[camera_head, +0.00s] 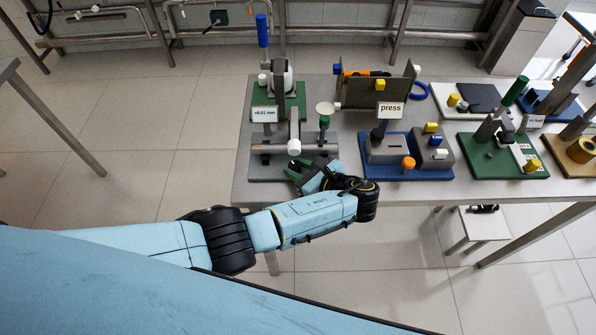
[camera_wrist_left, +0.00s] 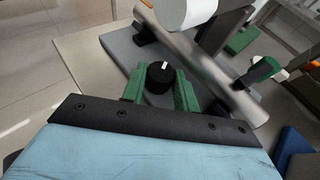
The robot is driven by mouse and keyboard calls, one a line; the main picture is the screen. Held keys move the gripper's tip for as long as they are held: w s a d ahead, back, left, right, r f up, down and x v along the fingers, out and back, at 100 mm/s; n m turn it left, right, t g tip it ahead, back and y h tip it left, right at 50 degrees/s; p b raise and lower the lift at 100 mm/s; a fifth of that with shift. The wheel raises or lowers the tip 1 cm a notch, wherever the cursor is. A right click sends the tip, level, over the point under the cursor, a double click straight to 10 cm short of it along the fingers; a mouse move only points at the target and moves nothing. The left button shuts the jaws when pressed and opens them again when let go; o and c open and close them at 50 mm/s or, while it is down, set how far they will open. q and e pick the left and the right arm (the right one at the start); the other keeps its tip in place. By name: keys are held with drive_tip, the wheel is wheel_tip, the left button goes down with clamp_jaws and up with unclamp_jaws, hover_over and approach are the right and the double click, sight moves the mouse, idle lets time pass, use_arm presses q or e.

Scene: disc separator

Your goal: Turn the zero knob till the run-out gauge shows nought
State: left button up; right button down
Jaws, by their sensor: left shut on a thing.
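The zero knob (camera_wrist_left: 158,84) is black and round with a white mark on its top, in the left wrist view. The green fingers of my left gripper (camera_wrist_left: 160,88) stand on both sides of it and are shut on it. My right gripper is not in view.
A grey bar (camera_wrist_left: 200,65) and a white cylinder (camera_wrist_left: 187,12) stand close beyond the knob. The press (camera_head: 385,150) on its blue base stands to the right on the table (camera_head: 345,190). More stations fill the right side. Open floor lies left of the table.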

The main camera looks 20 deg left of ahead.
use_arm(q)
drive_tip(key=shift+n+g+y+b, duration=0.3)
drive_tip(key=shift+n+g+y, duration=0.1)
drive_tip(key=shift+n+g, duration=0.1)
drive_tip(key=o, duration=1)
drive_tip(key=shift+c, duration=0.2)
drive_tip(key=shift+w+r, duration=0.1)
